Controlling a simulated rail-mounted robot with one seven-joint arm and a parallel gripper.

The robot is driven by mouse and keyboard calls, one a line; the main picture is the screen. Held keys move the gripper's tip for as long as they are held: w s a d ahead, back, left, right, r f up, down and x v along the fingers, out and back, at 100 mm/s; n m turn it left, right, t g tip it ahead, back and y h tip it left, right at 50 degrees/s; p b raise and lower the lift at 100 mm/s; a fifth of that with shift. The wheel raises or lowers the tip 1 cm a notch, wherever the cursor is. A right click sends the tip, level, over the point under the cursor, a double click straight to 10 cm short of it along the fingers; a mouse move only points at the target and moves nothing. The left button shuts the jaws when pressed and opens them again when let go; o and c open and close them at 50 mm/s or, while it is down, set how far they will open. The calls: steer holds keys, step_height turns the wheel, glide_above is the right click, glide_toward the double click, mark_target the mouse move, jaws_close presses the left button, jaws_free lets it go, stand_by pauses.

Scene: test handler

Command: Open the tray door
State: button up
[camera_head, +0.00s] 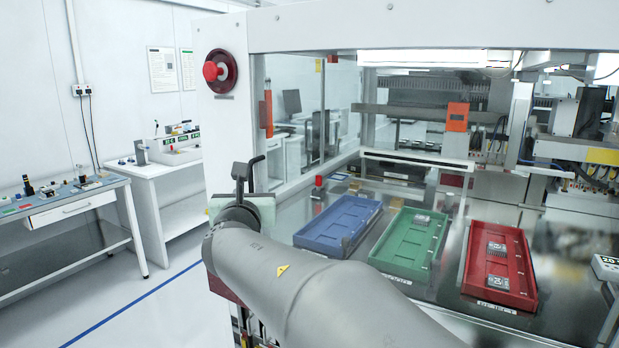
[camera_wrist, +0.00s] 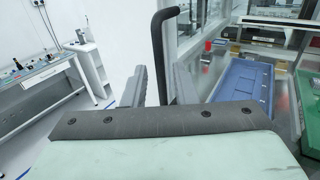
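A black bent handle (camera_wrist: 158,55) stands upright in the middle of the wrist view. In the head view its bent top (camera_head: 256,161) shows at the machine's front left post. My gripper (camera_wrist: 160,82) has one finger on each side of the handle. A narrow gap shows on the left of the handle, so the fingers look open around it; contact on the right is unclear. In the head view my gripper (camera_head: 243,182) is mostly hidden behind my wrist. A glazed panel (camera_head: 297,110) shows behind the handle; how the handle joins the tray door is hidden.
Inside the machine lie a blue tray (camera_head: 315,238), a green tray (camera_head: 389,251) and a red tray (camera_head: 516,264); the green and red ones hold chips. A red emergency button (camera_head: 211,71) sits on the front post. Workbenches stand left, with open floor between.

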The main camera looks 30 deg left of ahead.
mark_target(251, 187)
steer(key=shift+p+x, duration=0.5)
steer(key=shift+x, duration=1.65)
jaws_close()
